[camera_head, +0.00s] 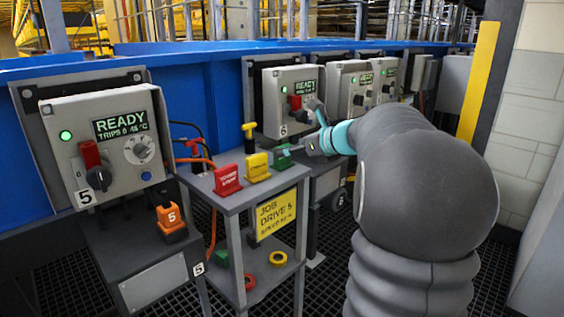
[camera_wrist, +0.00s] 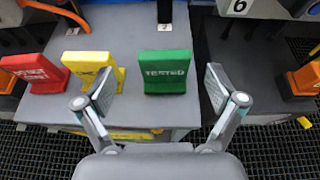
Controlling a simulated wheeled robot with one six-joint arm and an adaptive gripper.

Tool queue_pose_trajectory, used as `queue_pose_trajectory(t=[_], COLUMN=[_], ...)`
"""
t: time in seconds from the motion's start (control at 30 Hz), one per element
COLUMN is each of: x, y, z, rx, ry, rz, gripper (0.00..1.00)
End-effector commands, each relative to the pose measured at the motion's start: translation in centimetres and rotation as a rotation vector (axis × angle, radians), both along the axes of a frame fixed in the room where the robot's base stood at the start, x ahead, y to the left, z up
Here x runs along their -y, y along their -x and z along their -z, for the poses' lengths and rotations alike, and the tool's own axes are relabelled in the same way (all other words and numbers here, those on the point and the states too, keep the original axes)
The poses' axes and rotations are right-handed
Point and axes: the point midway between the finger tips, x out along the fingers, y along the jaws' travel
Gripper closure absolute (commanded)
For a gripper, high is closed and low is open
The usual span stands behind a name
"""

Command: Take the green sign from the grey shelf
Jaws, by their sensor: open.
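The green sign (camera_wrist: 167,72), marked TESTED, stands upright on the top of the grey shelf (camera_wrist: 130,30), at its right side. In the head view the green sign (camera_head: 282,161) is small and partly covered by my gripper (camera_head: 300,150). In the wrist view my gripper (camera_wrist: 160,90) is open, with one finger to the left of the green sign and one to its right. Neither finger touches it in that view, and nothing is held. The grey shelf (camera_head: 222,196) stands in front of the blue frame.
A yellow sign (camera_wrist: 92,66) stands close left of the green one, near the left finger. A red sign (camera_wrist: 35,72) is further left. Grey control boxes (camera_head: 290,105) stand behind. An orange block (camera_wrist: 304,80) is at the far right.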

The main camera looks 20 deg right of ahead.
Motion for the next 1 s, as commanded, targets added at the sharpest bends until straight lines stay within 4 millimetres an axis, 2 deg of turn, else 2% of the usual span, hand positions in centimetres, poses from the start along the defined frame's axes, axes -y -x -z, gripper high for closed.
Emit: queue_pose_trajectory(t=[0.2, 0.3, 0.57, 0.6, 0.63, 0.87, 1.0], x=[-0.4, -0.9, -1.0, -1.0, -1.0, -1.0, -1.0], y=[-2.4, -3.5, -4.0, -4.0, -4.0, -4.0, -4.0], z=[1.9, 2.2, 2.4, 2.4, 2.4, 2.4, 2.4], rx=[-0.003, -0.001, -0.001, -0.001, -0.001, -0.001, -0.001], ry=[-0.001, 0.0, 0.001, 0.0, 0.0, 0.001, 0.001], rz=[-0.002, -0.003, 0.0, 0.0, 0.0, -0.001, -0.001], gripper=[0.06, 0.06, 0.06, 0.09, 0.16, 0.74, 0.76])
